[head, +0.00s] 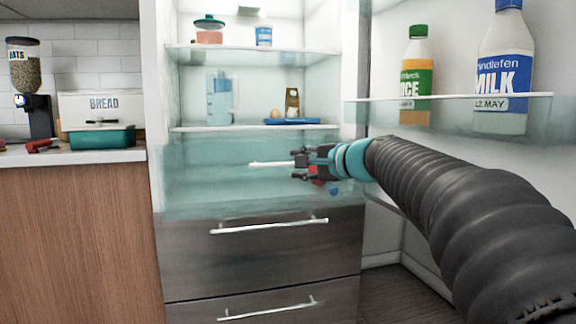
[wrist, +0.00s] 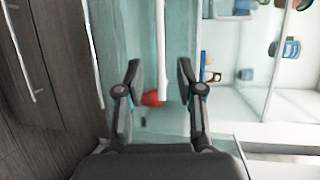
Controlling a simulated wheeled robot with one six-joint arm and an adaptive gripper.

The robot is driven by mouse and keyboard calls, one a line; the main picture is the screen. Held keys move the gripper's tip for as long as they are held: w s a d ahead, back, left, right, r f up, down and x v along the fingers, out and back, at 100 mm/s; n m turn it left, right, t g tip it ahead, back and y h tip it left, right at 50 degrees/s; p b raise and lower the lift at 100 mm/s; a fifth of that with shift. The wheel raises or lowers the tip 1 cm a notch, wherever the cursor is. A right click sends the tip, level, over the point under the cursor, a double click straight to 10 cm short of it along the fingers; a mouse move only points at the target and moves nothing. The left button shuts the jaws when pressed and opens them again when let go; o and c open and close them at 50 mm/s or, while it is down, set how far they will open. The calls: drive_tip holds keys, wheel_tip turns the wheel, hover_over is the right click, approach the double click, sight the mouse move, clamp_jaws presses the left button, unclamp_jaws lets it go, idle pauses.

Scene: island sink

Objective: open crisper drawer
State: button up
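The crisper drawer (head: 205,180) is a translucent teal front below the fridge's shelves, and it appears closed. Its white bar handle (head: 266,164) runs horizontally in the head view and upright in the wrist view (wrist: 162,40). My gripper (head: 297,167) is at the right end of this handle. In the wrist view my gripper (wrist: 160,72) is open, with one finger on each side of the bar. Gaps show between the bar and both fingers. In the head view my gripper hides the handle's right end.
Two dark lower drawers with metal handles (head: 270,226) are under the crisper. The open door's shelf (head: 370,112) holds a milk bottle (head: 503,75) and a juice bottle (head: 417,75) at right. Inside shelves hold a pitcher (head: 220,98). A wooden counter (head: 70,235) stands at left.

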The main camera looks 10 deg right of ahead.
drive_tip(key=v, duration=0.3)
drive_tip(key=shift+s+d, duration=0.1)
drive_tip(key=shift+s, duration=0.2)
